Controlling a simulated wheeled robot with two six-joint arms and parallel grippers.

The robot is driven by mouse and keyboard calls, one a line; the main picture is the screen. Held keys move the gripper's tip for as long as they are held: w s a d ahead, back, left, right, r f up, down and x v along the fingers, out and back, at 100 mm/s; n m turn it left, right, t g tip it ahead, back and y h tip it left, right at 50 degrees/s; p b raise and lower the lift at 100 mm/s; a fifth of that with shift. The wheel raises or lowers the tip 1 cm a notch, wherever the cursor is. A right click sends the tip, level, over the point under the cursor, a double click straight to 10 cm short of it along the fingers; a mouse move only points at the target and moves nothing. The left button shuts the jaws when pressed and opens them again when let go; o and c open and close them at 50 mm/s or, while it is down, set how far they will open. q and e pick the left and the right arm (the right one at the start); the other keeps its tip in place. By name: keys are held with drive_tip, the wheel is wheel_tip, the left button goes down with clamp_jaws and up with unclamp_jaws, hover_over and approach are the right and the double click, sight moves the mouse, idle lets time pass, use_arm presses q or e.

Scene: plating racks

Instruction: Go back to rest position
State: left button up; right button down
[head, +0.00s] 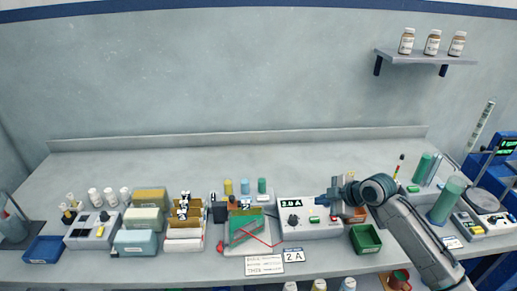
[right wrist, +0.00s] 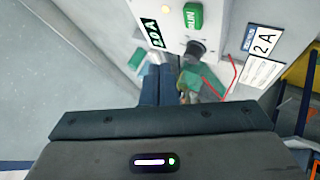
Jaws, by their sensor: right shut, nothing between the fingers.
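My right gripper (head: 322,200) reaches in from the right over the white power supply (head: 293,229). Its dark blue fingers show pressed together in the right wrist view (right wrist: 157,86), with nothing between them. They are above or in front of the supply's panel; I cannot tell whether they touch it. The panel has a lit display (right wrist: 152,33), a dark knob (right wrist: 195,48) and a green RUN button (right wrist: 193,15). My left gripper is in neither view.
A green plating tank (head: 243,230) with a red wire stands left of the supply. A 2A card (head: 293,253) lies in front. A green tray (head: 366,239) sits beside my right forearm. Boxes, bottles and a blue tray (head: 43,249) crowd the left; the bench's back strip is clear.

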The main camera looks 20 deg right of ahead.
drive_tip(key=s+a+f+m, duration=0.1)
drive_tip(key=s+a+f, duration=0.1)
drive_tip(key=s+f, duration=0.1)
drive_tip(key=s+a+f+m+g+h, duration=0.1)
drive_tip(key=s+a+f, duration=0.1)
drive_tip(key=s, duration=0.3)
drive_tip(key=s+a+f+m+g, duration=0.1)
drive_tip(key=s+a+f+m, duration=0.1)
drive_tip(key=s+a+f, duration=0.1)
drive_tip(key=shift+s+f+h, duration=0.3)
drive_tip(key=shift+s+f, duration=0.15)
drive_tip(key=shift+f, duration=0.3)
drive_tip(key=s+a+f+m+g+h, duration=0.1)
drive_tip(key=s+m+h, duration=0.1)
drive_tip(key=s+m, duration=0.5)
drive_tip(key=s+a+f+m+g+h, duration=0.1)
drive_tip(key=s+a+m, duration=0.1)
drive_tip(key=s, duration=1)
drive_tip(key=d+f+m+g+b, duration=0.1)
drive_tip(key=d+f+g+b, duration=0.15)
drive_tip(key=f, duration=3.05)
drive_tip(key=s+d+f+b, duration=0.1)
drive_tip(key=s+f+b, duration=0.2)
drive_tip(key=s+f, duration=1.6)
wheel_tip(320, 180, down, 3)
drive_tip(key=shift+d+f+h+b, duration=0.2)
drive_tip(key=shift+d+h+b, duration=0.1)
drive_tip(key=shift+d+b, duration=0.05)
